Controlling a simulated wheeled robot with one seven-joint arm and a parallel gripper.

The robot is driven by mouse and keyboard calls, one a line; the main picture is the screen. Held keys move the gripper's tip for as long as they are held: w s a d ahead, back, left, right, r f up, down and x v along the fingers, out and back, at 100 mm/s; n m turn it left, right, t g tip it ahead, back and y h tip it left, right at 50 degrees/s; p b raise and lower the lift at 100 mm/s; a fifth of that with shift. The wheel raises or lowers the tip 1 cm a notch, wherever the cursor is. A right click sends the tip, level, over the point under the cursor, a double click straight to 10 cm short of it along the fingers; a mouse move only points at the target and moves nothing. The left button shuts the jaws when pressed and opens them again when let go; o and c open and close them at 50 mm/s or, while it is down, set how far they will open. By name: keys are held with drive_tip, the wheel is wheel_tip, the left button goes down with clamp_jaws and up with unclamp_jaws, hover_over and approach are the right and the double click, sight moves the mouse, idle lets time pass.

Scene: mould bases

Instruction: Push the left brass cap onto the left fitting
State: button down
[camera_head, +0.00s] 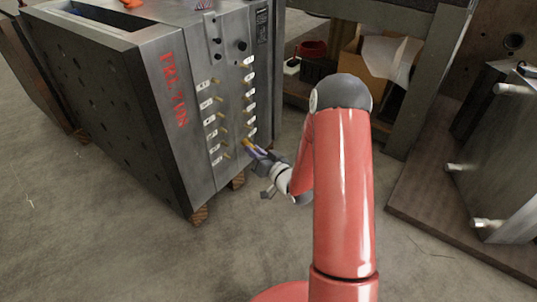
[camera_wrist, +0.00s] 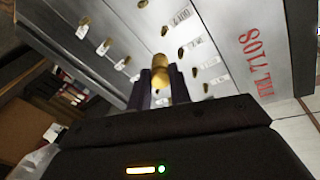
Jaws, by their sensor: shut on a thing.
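My gripper (camera_head: 255,151) is at the lower part of the steel mould base's fitting face. In the wrist view, its two dark fingers (camera_wrist: 161,84) are shut on a brass cap (camera_wrist: 160,72). The brass cap also shows in the head view (camera_head: 246,142), pointing toward the face. Small brass fittings stand in two labelled columns, a left one (camera_head: 218,98) and a right one (camera_head: 250,78). In the wrist view, fittings (camera_wrist: 83,31) show on both sides of the cap. I cannot tell whether the cap touches a fitting; the cap and fingers hide that spot.
The mould base (camera_head: 100,60) with red lettering stands on wooden blocks (camera_head: 199,214). A grey bench (camera_head: 405,110) with a cardboard box (camera_head: 365,75) is behind my arm. Another steel block (camera_head: 495,170) stands on a brown board at right. The floor in front is clear.

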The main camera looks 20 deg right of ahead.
sight(249, 144)
drive_tip(key=shift+w+a+f+m+g+y+b, duration=0.15)
drive_tip(key=shift+w+g+y+b, duration=0.2)
drive_tip(key=shift+w+y, duration=0.4)
drive_tip(key=shift+w+a+f+m+g+y+b, duration=0.1)
drive_tip(key=shift+w+m+g+y+b, duration=0.15)
drive_tip(key=shift+w+y, duration=0.45)
drive_tip(key=shift+w+a+f+m+g+y+b, duration=0.15)
drive_tip(key=shift+w+g+y+b, duration=0.3)
drive_tip(key=shift+w, duration=0.6)
drive_tip(key=shift+x, duration=1.6)
drive_tip(key=shift+b+x, duration=0.75)
drive_tip(key=shift+x, duration=0.9)
drive_tip(key=c, duration=0.8)
unclamp_jaws()
drive_tip(key=v, duration=0.7)
drive_tip(key=shift+p, duration=0.3)
